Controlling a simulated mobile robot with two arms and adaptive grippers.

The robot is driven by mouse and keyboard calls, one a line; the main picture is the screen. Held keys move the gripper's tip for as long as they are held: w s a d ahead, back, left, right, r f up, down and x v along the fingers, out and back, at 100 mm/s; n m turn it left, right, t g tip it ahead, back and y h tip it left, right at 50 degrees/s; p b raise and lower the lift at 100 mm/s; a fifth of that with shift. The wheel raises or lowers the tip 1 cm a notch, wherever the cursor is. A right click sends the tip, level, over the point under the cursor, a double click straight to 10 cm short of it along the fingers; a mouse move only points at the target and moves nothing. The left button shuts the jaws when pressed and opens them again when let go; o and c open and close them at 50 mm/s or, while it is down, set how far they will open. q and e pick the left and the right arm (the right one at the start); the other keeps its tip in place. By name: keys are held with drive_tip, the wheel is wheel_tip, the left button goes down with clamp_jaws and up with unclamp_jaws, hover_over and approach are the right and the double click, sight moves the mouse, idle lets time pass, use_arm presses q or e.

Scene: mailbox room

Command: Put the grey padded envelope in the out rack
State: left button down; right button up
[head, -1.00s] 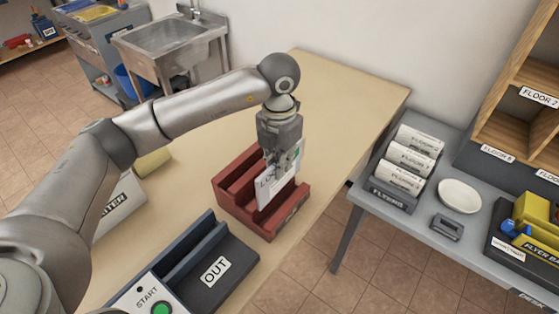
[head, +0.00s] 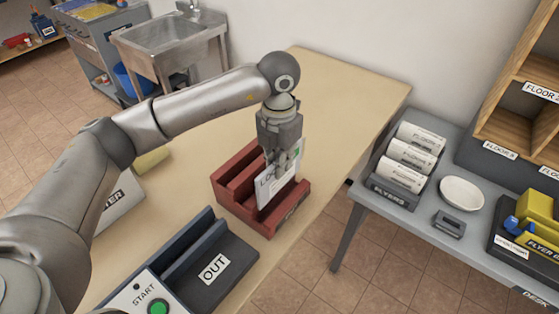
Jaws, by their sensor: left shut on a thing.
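My left gripper (head: 284,158) is shut on a pale, flat envelope-like item (head: 269,188) with dark lettering and a green mark. It holds the item upright at the red slotted rack (head: 233,205), with the item's lower edge down among the rack's dividers. I cannot tell whether the item rests on the rack floor, or whether it is the grey padded envelope. The dark blue-grey out rack (head: 234,251), labelled OUT, stands nearer to me on the same table; the part of it I see looks empty. My right gripper is not in view.
A START box with a green button (head: 158,308) adjoins the out rack. A light box (head: 118,205) stands behind my left arm. The far part of the wooden table (head: 345,95) is clear.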

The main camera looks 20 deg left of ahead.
sight(280, 189)
use_arm(q)
drive_tip(key=shift+f+b, duration=1.25)
drive_tip(key=shift+f, duration=0.4)
drive_tip(key=shift+f, duration=0.1)
drive_tip(key=shift+f+b, duration=2.05)
drive_tip(key=shift+f, duration=0.2)
drive_tip(key=c, duration=1.5)
unclamp_jaws()
drive_tip(key=shift+o, duration=0.2)
drive_tip(key=shift+a, duration=0.15)
